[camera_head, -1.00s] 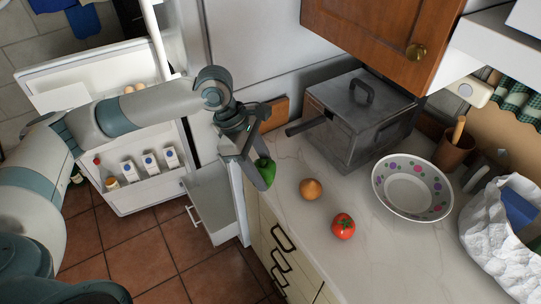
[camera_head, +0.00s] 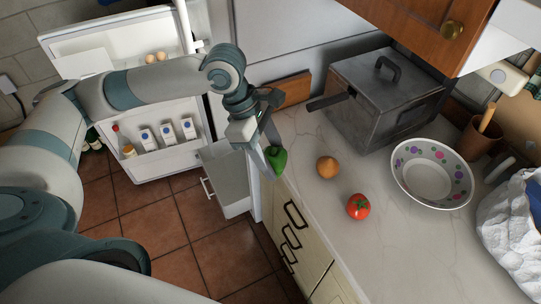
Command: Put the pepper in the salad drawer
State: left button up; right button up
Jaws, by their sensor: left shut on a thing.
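A green pepper (camera_head: 277,159) is held in my left gripper (camera_head: 268,160), at the left edge of the worktop. The gripper is shut on it and hides part of it. An open drawer (camera_head: 226,172), pale grey with a handle on its front, sticks out low to the left of the worktop, below and left of the gripper; it looks like the salad drawer. The fridge door (camera_head: 165,168) stands open with bottles, cartons and eggs on its shelves. My right gripper is not in view.
On the worktop (camera_head: 310,240) are an onion (camera_head: 327,167), a tomato (camera_head: 358,207), a dotted bowl (camera_head: 432,173), a dark metal box with a handle (camera_head: 385,95) and a crumpled white bag (camera_head: 510,225). A wooden cupboard (camera_head: 425,25) hangs above. Tiled floor lies left of the worktop.

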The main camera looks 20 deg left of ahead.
aim_at(236, 180)
jog(key=k+j, duration=0.1)
jog(key=j, duration=0.15)
jog(key=k+j, duration=0.1)
jog(key=j, duration=0.2)
jog(key=k+j, duration=0.15)
jog(key=i+j, duration=0.1)
jog(key=j, duration=0.25)
jog(key=i+j, duration=0.1)
jog(key=j, duration=0.2)
jog(key=i+j, duration=0.1)
jog(key=j, duration=0.25)
jog(key=i+j, duration=0.15)
jog(key=i, duration=0.05)
